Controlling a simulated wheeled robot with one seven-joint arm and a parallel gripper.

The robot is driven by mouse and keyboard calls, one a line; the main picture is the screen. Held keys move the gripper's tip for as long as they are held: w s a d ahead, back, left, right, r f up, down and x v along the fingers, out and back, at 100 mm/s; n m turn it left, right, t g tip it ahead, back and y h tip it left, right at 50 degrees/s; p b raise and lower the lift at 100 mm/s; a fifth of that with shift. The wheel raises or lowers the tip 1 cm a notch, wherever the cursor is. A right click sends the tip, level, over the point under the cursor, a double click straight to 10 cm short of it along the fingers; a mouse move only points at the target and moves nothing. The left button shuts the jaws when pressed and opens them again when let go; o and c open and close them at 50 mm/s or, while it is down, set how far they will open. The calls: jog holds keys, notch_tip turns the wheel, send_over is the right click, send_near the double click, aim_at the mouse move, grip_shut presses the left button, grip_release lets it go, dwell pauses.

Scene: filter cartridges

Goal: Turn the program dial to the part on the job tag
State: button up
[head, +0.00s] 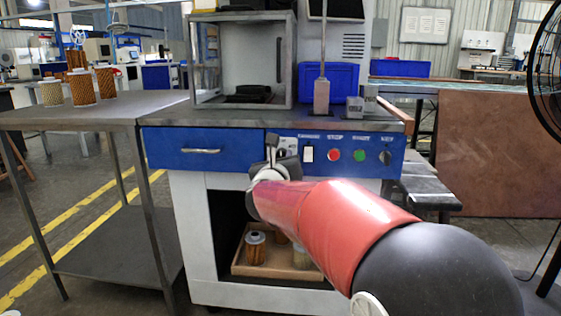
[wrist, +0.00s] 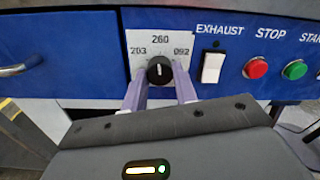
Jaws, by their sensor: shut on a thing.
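The program dial (wrist: 159,70) is a round black knob on a white plate (wrist: 139,42) marked 203, 260 and 092. Its pale pointer line stands about upright, toward 260. My gripper (wrist: 159,84) has a finger on each side of the dial and is shut on it. In the head view my gripper (head: 273,154) is at the left end of the control panel, and the arm hides the dial. I cannot make out a job tag in either view.
To the right of the dial are the white EXHAUST switch (wrist: 212,67), the red STOP button (wrist: 256,68) and the green START button (wrist: 294,69). A key switch (head: 385,157) is further right. A blue drawer (head: 200,149) is at left. A tray (head: 280,271) of cartridges sits below.

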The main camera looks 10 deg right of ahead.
jog(key=n, duration=1)
jog(key=shift+n, duration=0.4)
dwell(0.4)
jog(key=o, duration=1)
jog(key=shift+c, duration=0.2)
jog(key=v, duration=0.8)
jog(key=shift+w+f, duration=0.1)
